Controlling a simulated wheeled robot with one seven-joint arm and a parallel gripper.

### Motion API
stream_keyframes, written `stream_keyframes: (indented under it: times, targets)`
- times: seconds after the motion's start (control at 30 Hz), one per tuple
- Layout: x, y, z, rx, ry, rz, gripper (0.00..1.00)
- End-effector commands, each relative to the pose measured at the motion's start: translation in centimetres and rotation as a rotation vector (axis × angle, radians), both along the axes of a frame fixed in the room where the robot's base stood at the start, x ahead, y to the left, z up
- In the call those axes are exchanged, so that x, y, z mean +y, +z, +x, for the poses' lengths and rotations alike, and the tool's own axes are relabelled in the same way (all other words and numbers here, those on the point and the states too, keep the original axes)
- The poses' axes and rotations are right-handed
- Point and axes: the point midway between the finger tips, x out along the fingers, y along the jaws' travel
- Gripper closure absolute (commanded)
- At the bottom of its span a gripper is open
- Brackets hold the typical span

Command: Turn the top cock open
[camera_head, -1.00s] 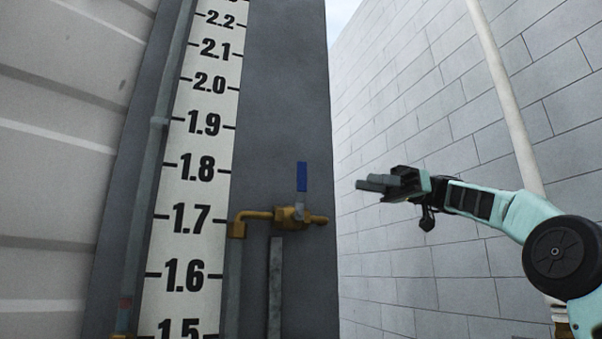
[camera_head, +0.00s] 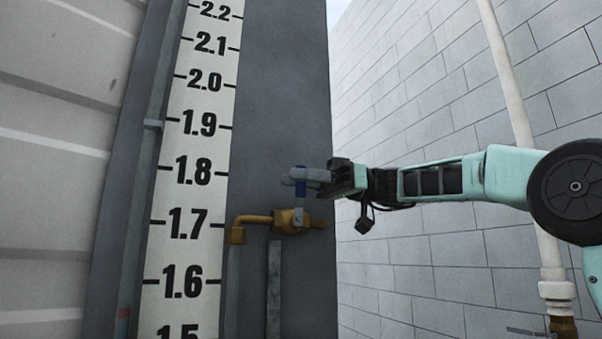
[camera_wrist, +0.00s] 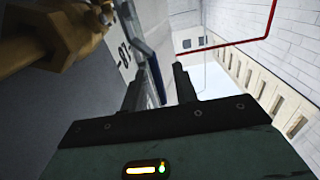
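The top cock is a brass valve (camera_head: 290,221) with a blue lever (camera_head: 300,188) standing upright above it, beside the 1.7 mark. Brass parts of the valve (camera_wrist: 60,38) fill the upper left of the wrist view.
The white level scale (camera_head: 190,150) and grey panel (camera_head: 275,90) stand behind the cock. A block wall (camera_head: 430,90) with a white pipe (camera_head: 520,120) is to the right. Open room lies between panel and wall.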

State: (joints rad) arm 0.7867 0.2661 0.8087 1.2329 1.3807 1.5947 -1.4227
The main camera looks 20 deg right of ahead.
Motion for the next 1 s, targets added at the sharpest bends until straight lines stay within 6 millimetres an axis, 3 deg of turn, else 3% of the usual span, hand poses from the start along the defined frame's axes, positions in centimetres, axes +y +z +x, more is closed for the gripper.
stream_keyframes:
  times: [0.23,0.33,1.0]
  targets:
    - [0.0,0.0,0.0,0.001,0.0,0.0,0.74]
    - [0.0,0.0,0.0,0.001,0.0,0.0,1.0]
    - [-1.1,-1.0,0.1,-0.001,-0.002,0.119,1.0]
